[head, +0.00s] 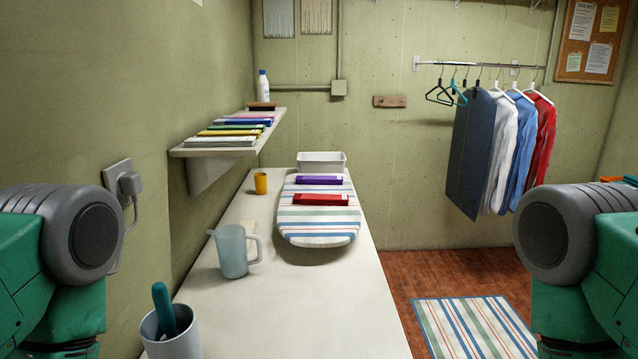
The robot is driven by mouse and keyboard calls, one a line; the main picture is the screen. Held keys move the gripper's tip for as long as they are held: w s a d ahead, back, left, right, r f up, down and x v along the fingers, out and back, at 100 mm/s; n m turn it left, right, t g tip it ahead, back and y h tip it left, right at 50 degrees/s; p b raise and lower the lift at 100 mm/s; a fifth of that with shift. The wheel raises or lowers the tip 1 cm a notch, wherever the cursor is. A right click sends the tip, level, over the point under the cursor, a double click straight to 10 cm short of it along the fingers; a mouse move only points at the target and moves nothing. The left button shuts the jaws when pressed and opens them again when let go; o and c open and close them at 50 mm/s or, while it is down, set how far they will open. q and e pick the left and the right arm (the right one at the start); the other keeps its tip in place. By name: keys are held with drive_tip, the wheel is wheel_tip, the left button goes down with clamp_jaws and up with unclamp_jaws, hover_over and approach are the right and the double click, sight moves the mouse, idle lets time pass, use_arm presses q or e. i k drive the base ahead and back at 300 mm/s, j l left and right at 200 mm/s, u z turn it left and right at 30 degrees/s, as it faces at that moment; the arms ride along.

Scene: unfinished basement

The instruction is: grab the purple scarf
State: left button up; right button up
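A flat, folded purple item (319,180), which looks like the purple scarf, lies across the far part of a small striped ironing board (318,226). A folded red item (320,200) lies just in front of it, nearer to me. The ironing board rests on the long pale counter (300,310). Parts of my two arms show at the left and right edges. Neither of my grippers is in view, so nothing shows of what they hold.
A translucent jug (232,252), a yellow cup (261,184), a white bin (321,163) and a grey pot with a teal-handled tool (172,333) stand on the counter. A wall shelf (215,148) with several folded colored items overhangs its left side. Clothes hang at the right.

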sight(300, 179)
drive_tip(key=l+u, duration=0.1)
drive_tip(key=l, duration=0.9)
drive_tip(key=k+l+u, duration=0.1)
drive_tip(key=l, duration=0.9)
drive_tip(key=i+l+u, duration=0.2)
drive_tip(key=i+l, duration=0.2)
drive_tip(key=l, duration=0.25)
drive_tip(key=i+l+u, duration=0.2)
drive_tip(key=i+l, duration=0.2)
drive_tip(key=l, duration=0.3)
drive_tip(key=i+l, duration=0.15)
drive_tip(key=l, duration=0.2)
drive_tip(key=u, duration=0.05)
